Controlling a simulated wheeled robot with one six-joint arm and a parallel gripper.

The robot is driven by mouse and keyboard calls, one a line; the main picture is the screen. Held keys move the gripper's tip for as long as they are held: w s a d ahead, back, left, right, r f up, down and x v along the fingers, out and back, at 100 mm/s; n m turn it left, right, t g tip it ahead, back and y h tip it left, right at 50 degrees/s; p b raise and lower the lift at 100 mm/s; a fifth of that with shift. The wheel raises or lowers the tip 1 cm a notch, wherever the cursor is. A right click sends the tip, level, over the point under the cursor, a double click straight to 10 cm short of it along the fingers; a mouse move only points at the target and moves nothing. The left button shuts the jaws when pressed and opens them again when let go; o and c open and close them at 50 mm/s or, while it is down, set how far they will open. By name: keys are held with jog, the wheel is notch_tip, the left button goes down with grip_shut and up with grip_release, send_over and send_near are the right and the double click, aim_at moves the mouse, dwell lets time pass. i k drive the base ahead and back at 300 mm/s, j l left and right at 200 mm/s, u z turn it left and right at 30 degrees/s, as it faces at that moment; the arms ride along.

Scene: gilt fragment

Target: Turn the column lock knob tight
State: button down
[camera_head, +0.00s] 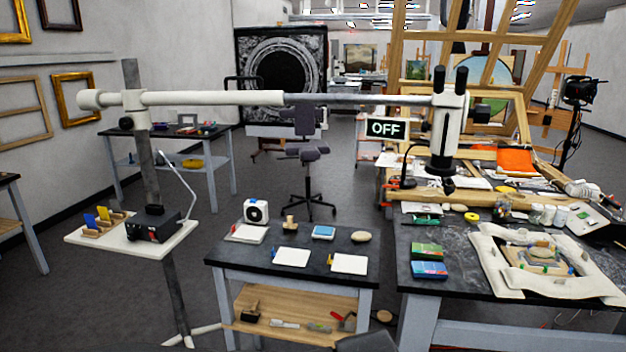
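A dark upright column (150,185) stands at the left and carries a white boom clamp (136,108). A small round black knob (126,123) sits on the left side of this clamp, just below the boom; I take it to be the column lock knob. How tight it is cannot be seen. The white and grey boom (215,98) runs level to the right from the clamp to a black and white microscope head (446,130). My gripper does not show in this view.
A white shelf (85,238) on the column bears a black box (154,224) with a thin curved lamp arm. A dark-topped cart (300,270) stands in front, and a cluttered workbench (420,290) at right. An OFF sign (386,128) hangs near the head.

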aim_at(127, 123)
jog(key=u, duration=1.2)
